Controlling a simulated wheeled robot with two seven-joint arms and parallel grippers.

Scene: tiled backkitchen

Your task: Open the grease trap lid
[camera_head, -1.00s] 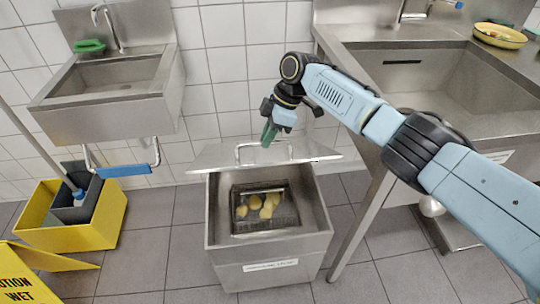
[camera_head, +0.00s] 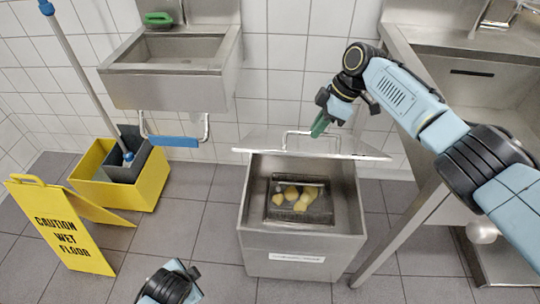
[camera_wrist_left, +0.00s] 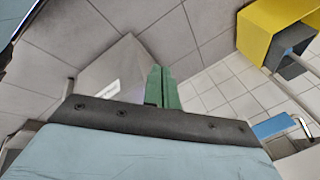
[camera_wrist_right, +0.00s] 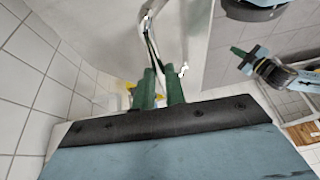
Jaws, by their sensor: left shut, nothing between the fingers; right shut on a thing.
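The grease trap (camera_head: 290,242) is a steel box on the floor with its top open. Its steel lid (camera_head: 262,146) is raised along the back rim, seen nearly edge-on. The lid's bar handle (camera_head: 297,133) stands up from it. My right gripper (camera_head: 319,126) is at the handle, its green fingers shut on it; the fingers also show in the right wrist view (camera_wrist_right: 160,88), with the handle (camera_wrist_right: 150,35) beyond their tips. A dark basket (camera_head: 300,217) with yellowish lumps sits inside the trap. My left gripper (camera_wrist_left: 161,86) is shut and empty, low in front of the trap.
A steel hand sink (camera_head: 165,85) with a blue-gripped bar below hangs at the left. A yellow mop bucket (camera_head: 150,185) and a wet-floor sign (camera_head: 65,232) stand left. A steel counter sink (camera_head: 475,90) and its leg are close on the right. Floor tiles between sign and trap are clear.

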